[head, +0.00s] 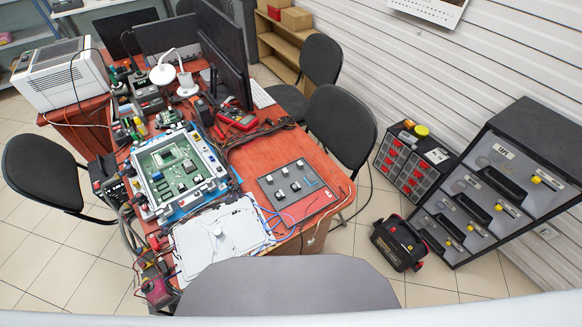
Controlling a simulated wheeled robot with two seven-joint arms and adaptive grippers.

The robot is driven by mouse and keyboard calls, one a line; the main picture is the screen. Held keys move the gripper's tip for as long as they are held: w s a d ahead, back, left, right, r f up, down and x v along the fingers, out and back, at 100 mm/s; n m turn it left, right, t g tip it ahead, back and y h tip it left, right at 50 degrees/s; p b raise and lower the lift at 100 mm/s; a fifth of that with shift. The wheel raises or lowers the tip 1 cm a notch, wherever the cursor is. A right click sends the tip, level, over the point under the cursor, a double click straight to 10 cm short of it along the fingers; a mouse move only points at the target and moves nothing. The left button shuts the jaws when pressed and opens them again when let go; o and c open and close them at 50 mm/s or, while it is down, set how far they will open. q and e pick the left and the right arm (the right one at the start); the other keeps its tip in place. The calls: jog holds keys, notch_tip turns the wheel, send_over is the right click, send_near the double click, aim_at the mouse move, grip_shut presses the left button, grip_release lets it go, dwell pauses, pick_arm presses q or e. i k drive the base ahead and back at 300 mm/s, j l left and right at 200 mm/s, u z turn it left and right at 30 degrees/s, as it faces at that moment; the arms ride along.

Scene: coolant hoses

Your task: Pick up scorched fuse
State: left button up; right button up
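I cannot single out a scorched fuse; at this size the small parts are too small to tell apart. A green circuit board (172,166) lies in a pale frame on the red-brown workbench (262,153). A dark grey panel (318,198) with several small silver and black parts lies on the bench's right part. Neither of my grippers shows in the head view.
Cables and tools crowd the bench's left side. Monitors (222,62) stand behind. A black toolbox (399,242) and a grey rack (500,180) stand on the floor at right.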

aim_at(181, 187)
jog(key=u, duration=1.15)
jog(key=j+z, duration=0.4)
jog(key=k+j+z, duration=0.15)
jog(key=j+z, duration=0.3)
jog(key=k+j+z, duration=0.15)
jog(key=j+z, duration=0.25)
jog(key=l, duration=0.1)
